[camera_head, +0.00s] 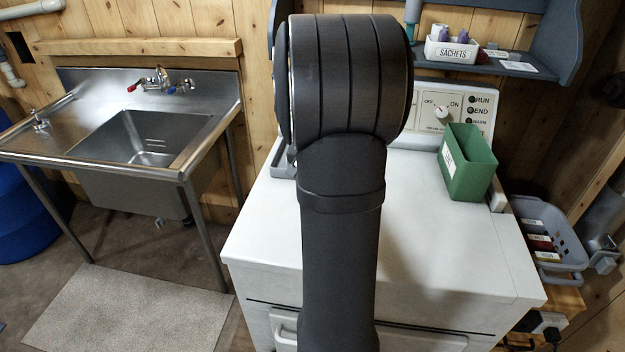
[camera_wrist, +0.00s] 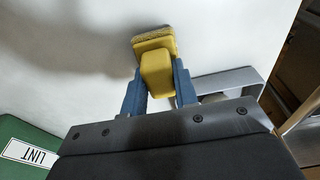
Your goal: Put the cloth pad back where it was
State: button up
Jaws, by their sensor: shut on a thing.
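My gripper (camera_wrist: 160,82) is shut on the cloth pad (camera_wrist: 154,44), a yellow block with a tan fabric-like face at its far end. The blue fingers sit on either side of its yellow grip. The pad is over the white machine top; I cannot tell whether it touches. A grey tray (camera_wrist: 246,75) lies just right of the fingers, partly hidden by my gripper, with something pale in it. In the head view, my arm hides the gripper and pad, and only the left edge of the grey tray (camera_head: 283,166) shows.
A green bin (camera_head: 476,171), labelled LINT in the wrist view (camera_wrist: 22,135), stands on the right of the white machine top (camera_head: 440,250). A control panel (camera_head: 440,112) and shelf (camera_head: 500,66) are behind. The front of the top is clear beside my arm. A steel sink (camera_head: 145,140) is left.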

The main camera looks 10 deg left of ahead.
jog(key=shift+f, duration=0.1)
jog(key=o, duration=1)
jog(key=shift+c, duration=0.2)
notch_tip(320, 180, up, 12)
jog(key=s, duration=0.1)
jog(key=shift+s, duration=0.25)
jog(key=f, duration=0.4)
jog(key=w+f, duration=0.1)
jog(key=f, duration=0.6)
jog(key=shift+w+f, duration=0.25)
jog(key=shift+f, duration=0.1)
notch_tip(320, 180, up, 3)
jog(key=shift+r, duration=0.25)
